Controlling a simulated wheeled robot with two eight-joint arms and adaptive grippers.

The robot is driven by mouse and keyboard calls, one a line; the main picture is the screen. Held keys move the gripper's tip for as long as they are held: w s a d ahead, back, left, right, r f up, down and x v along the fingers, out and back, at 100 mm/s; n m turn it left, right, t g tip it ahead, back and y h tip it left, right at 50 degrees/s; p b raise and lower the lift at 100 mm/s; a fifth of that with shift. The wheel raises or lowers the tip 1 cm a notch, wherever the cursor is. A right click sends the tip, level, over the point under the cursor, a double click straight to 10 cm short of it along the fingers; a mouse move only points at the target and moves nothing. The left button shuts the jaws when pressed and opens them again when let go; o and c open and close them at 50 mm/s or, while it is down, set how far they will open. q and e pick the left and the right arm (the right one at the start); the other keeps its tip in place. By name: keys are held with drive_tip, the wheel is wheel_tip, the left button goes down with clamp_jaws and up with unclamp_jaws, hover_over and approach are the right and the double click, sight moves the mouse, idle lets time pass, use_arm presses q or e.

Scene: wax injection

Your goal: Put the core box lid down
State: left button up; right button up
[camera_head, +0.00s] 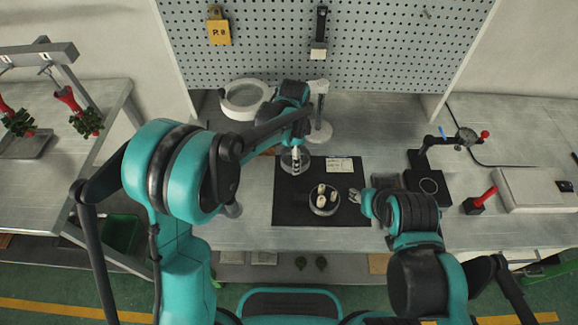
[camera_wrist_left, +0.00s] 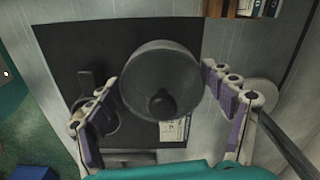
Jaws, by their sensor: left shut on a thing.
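The round core box lid (camera_wrist_left: 158,65) is dark grey with a knob, and it sits between the fingers of my left gripper (camera_wrist_left: 165,100) in the left wrist view. In the head view the left gripper (camera_head: 297,158) is shut on the lid (camera_head: 287,166) over the upper left part of the black mat. The open round core box (camera_head: 316,209) stands on the mat, below and right of the lid, with several pale pieces inside. My right gripper (camera_head: 357,197) is just right of the box, at the mat's right edge; its fingers are too small to read.
The black mat (camera_head: 290,212) lies on the grey bench, with a white card (camera_head: 340,164) at its upper right. A magnifier lamp (camera_head: 244,101) stands behind the mat. A black device (camera_head: 430,184) and a red-handled tool (camera_head: 484,200) stand to the right.

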sight(290, 164)
use_arm(q)
drive_tip(key=shift+w+a+f, duration=0.15)
drive_tip(key=shift+a+f, duration=0.3)
drive_tip(key=shift+f+b, duration=1)
drive_tip(key=shift+f, duration=0.8)
drive_tip(key=shift+f, duration=0.1)
drive_tip(key=shift+f, duration=0.15)
drive_tip(key=o, duration=1.1)
